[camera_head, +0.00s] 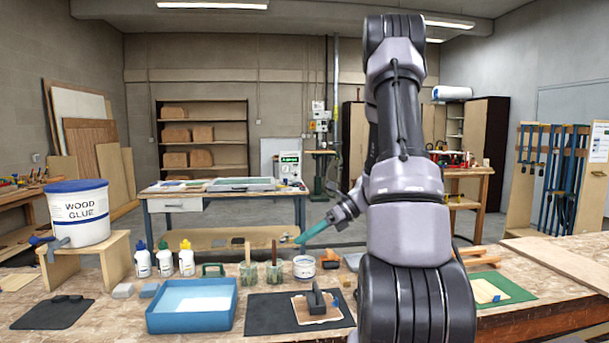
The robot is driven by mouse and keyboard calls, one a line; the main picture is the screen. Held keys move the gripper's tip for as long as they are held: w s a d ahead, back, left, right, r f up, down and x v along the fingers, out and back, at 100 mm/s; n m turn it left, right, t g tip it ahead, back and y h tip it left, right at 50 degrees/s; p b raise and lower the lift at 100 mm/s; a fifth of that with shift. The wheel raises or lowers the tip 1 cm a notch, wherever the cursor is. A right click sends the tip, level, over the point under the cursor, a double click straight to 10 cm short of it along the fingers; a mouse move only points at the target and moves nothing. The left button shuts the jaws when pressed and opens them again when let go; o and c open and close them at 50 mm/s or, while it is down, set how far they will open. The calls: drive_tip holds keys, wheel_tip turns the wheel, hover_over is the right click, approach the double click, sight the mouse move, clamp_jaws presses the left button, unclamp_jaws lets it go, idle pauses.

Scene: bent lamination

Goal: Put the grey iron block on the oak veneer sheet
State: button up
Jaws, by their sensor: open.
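A dark grey block with an upright handle (317,302), which looks like the iron block, stands on a small pale wooden sheet (336,315) on a black mat. I cannot tell whether this sheet is oak veneer. Another small pale sheet (484,290) lies on a green mat at the right, and a large brown sheet (565,262) lies at the far right. My gripper (298,240) is open, above the back of the bench. It is up and behind the dark block, apart from it. My arm hides part of the bench between the mats.
A blue tray (152,322) stands left of the black mat (265,316). Glue bottles (165,262), brush jars (249,271) and a white tub (304,267) line the back. A wood glue bucket (80,215) stands on a wooden stand at left. The green mat (510,287) lies right.

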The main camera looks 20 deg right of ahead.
drive_tip(key=s+a+r+n+t+h, duration=0.2)
drive_tip(key=s+a+r+n+h, duration=0.2)
drive_tip(key=s+r+n, duration=0.4)
drive_tip(key=s+a+r+n+t+h, duration=0.2)
drive_tip(key=s+a+r+n+h, duration=0.2)
drive_tip(key=s+r+n, duration=0.5)
wheel_tip(320, 180, up, 4)
drive_tip(key=n+h, duration=0.1)
drive_tip(key=n, duration=0.4)
drive_tip(key=shift+s+f+n, duration=0.2)
drive_tip(key=shift+s+n, duration=0.05)
drive_tip(key=shift+n, duration=0.15)
